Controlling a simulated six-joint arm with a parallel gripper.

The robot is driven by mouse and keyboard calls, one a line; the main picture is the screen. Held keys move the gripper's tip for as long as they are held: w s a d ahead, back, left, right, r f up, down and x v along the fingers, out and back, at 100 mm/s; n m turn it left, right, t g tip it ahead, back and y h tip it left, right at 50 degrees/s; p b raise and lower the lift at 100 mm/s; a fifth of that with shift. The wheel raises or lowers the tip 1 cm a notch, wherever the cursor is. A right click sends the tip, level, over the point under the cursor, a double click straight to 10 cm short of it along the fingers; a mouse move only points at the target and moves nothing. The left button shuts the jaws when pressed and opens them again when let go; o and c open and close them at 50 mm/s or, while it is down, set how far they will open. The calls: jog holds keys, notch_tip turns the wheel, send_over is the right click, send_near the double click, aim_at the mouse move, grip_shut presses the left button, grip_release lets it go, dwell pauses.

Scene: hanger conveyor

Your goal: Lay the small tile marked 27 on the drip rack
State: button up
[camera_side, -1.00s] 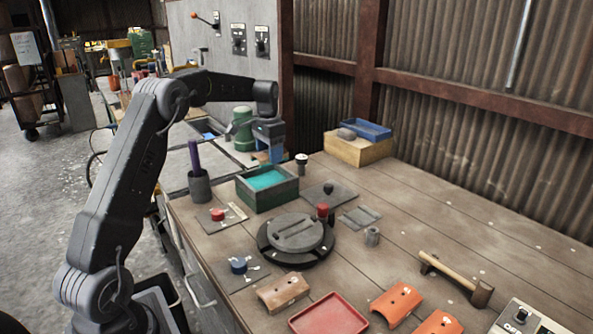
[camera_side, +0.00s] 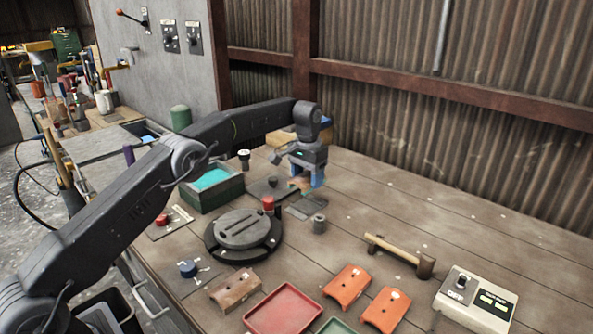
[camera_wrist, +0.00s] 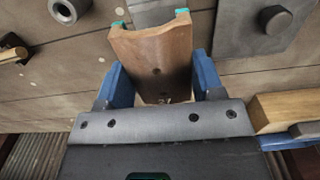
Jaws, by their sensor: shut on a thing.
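My gripper (camera_side: 306,182) has its blue fingers shut on a small curved brown tile (camera_wrist: 160,60). In the wrist view the gripper (camera_wrist: 158,85) grips the tile by its two sides. A small dark mark on the tile's near end looks like 27 but is hard to read. Teal patches show at the tile's two far corners. In the side view the tile is mostly hidden by the fingers. A flat grey slatted piece that looks like the drip rack (camera_side: 305,208) lies below the gripper. Part of this rack (camera_wrist: 150,13) shows beyond the tile; a gap remains between them.
A green tub with turquoise liquid (camera_side: 212,187) stands left of the gripper. A dark plate with a knob (camera_wrist: 272,22) and a small metal ring (camera_side: 319,223) flank the rack. A round turntable (camera_side: 243,232), mallet (camera_side: 397,255), orange tiles (camera_side: 347,288) and red tray (camera_side: 284,310) lie nearer.

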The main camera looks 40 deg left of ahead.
aim_at(306, 206)
jog(key=shift+f, duration=3.1)
jog(key=o, duration=1)
jog(key=shift+o, duration=0.2)
notch_tip(306, 206, up, 12)
jog(key=shift+s, duration=0.1)
jog(key=shift+r, duration=0.1)
